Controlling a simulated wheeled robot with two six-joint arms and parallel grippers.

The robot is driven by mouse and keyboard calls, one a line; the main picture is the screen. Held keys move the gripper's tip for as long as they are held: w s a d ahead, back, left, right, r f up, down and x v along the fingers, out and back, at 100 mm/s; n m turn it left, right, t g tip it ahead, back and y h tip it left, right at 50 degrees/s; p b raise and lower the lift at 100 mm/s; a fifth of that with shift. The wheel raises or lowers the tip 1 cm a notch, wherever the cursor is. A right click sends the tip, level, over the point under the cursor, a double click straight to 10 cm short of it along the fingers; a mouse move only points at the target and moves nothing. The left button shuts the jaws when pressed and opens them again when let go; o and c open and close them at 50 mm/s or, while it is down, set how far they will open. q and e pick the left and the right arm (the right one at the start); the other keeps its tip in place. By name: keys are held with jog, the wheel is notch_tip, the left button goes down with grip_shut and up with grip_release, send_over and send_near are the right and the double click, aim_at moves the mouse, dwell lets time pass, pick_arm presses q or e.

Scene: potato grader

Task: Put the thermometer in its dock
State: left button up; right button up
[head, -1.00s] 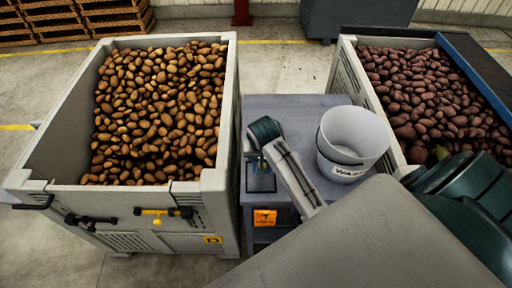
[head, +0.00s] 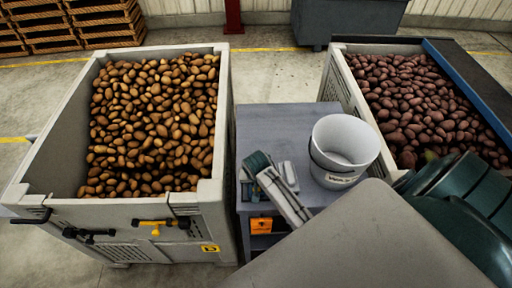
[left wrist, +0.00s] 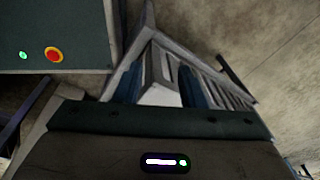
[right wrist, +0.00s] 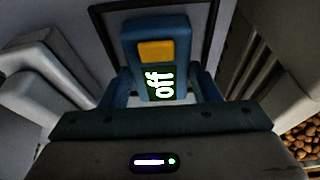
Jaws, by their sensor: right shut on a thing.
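The thermometer (right wrist: 155,65) is blue, with a yellow button and a dark display reading "off". In the right wrist view it stands between the two fingers of my right gripper (right wrist: 160,92), which is shut on it. Behind it is a dark square outline (right wrist: 212,40) on the grey table, which looks like the dock; whether the thermometer touches it I cannot tell. In the head view my right gripper (head: 250,180) is over the table's left front part, and the arm hides thermometer and dock. My left gripper (left wrist: 160,90) shows only in the left wrist view, fingers apart and empty.
A white bucket (head: 343,145) stands on the grey table (head: 270,120), right of my right gripper. A crate of brown potatoes (head: 222,150) stands left of the table, and one of red potatoes (head: 340,85) stands right. The table's back is clear.

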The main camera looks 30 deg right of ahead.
jog(key=o, duration=1.1)
jog(key=shift+c, duration=0.2)
jog(key=shift+s+r+b, duration=0.1)
jog(key=shift+r+b, duration=0.2)
jog(key=shift+r, duration=0.3)
jog(key=b+v, duration=0.3)
jog(key=v, duration=0.8)
jog(key=shift+s, duration=0.1)
